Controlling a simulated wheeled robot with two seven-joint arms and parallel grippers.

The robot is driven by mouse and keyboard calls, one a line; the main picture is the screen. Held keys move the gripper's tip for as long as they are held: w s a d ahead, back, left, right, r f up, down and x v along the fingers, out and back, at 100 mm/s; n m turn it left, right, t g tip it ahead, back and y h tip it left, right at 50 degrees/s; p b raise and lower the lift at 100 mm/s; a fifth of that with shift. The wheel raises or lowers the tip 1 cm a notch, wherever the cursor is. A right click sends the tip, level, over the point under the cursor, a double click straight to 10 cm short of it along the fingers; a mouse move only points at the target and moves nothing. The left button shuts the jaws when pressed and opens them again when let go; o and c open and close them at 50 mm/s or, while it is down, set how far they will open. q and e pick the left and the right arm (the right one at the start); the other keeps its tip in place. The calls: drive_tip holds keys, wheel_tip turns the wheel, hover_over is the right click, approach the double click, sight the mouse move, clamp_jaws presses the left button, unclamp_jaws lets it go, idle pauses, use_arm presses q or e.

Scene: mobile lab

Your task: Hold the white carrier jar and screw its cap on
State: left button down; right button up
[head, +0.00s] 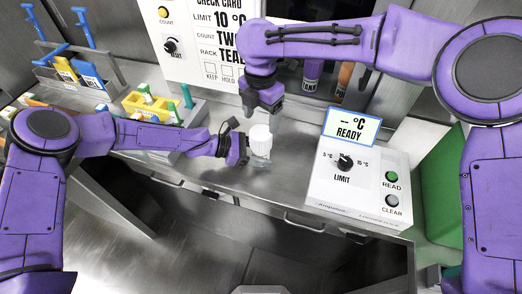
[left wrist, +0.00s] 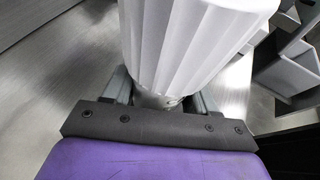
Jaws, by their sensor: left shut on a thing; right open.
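The white ribbed cap (head: 260,133) sits on top of the carrier jar (head: 261,154), which stands roughly upright just above or on the steel bench; I cannot tell which. My left gripper (head: 246,149) is shut on the jar from the left, below the cap. In the left wrist view the cap (left wrist: 185,45) fills the upper middle, and a little of the jar (left wrist: 157,101) shows between the fingers. How tightly the cap sits is not visible. My right gripper (head: 263,108) is open and empty, pointing down just above the cap.
A control box (head: 357,183) with a dial and READ and CLEAR buttons stands to the right, its display (head: 351,125) reading READY. A check card panel (head: 195,45) is behind. A yellow rack (head: 150,107) with vials is at the left. The bench front edge is close.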

sight(261, 132)
wheel_tip(261, 132, down, 8)
idle(0.6)
drive_tip(key=c, duration=0.9)
drive_tip(key=shift+o, duration=0.2)
drive_tip(key=m, duration=0.3)
drive_tip(key=shift+m, duration=0.3)
drive_tip(key=m, duration=0.5)
drive_tip(key=shift+a, duration=0.1)
drive_tip(key=o, duration=1.3)
drive_tip(key=shift+c, duration=0.2)
